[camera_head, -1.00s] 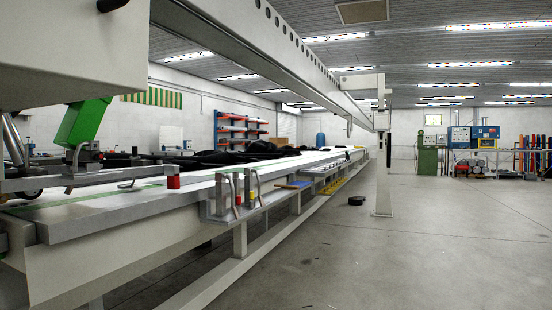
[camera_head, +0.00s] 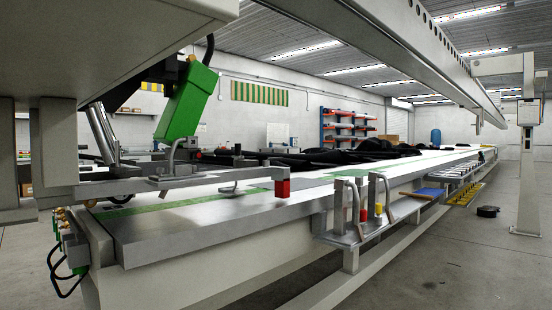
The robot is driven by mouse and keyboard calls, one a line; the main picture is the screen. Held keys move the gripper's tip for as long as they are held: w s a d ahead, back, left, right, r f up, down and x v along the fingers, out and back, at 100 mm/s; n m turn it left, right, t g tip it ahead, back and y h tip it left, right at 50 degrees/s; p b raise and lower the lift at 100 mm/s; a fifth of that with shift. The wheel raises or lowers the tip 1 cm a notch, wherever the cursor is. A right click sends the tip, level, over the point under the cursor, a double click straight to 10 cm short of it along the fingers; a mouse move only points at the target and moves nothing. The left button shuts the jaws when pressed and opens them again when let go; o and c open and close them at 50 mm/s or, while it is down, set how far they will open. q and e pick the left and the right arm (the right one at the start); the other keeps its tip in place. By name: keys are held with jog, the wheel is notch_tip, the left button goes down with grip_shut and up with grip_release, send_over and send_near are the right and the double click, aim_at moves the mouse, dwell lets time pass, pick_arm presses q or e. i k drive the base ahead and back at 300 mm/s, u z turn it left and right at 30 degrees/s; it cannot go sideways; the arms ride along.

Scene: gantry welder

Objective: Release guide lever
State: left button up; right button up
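The welder's head carries a tilted green housing (camera_head: 187,101) at the left. Below it, a flat metal guide arm (camera_head: 205,179) with bent rods lies over the table. A small red block (camera_head: 282,187) sits at its right end, above the table edge. I cannot tell for sure which part is the guide lever. Two bent metal handles stand on a side shelf, the nearer handle (camera_head: 355,208) by a red piece and the farther handle (camera_head: 386,196) by a yellow one. Neither of my grippers is in view.
The long worktable (camera_head: 175,232) runs from the near left to the far right, with dark fabric (camera_head: 345,157) on it. A beam (camera_head: 400,50) hangs above, ending at a white post (camera_head: 528,150). A dark round object (camera_head: 488,211) lies on the floor.

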aim_at(274, 160)
jog(key=u, duration=0.05)
jog(key=k, duration=0.4)
jog(key=z, duration=1.3)
jog(key=i, duration=1.5)
jog(key=u, duration=0.8)
jog(key=i, duration=0.3)
jog(key=u, duration=0.3)
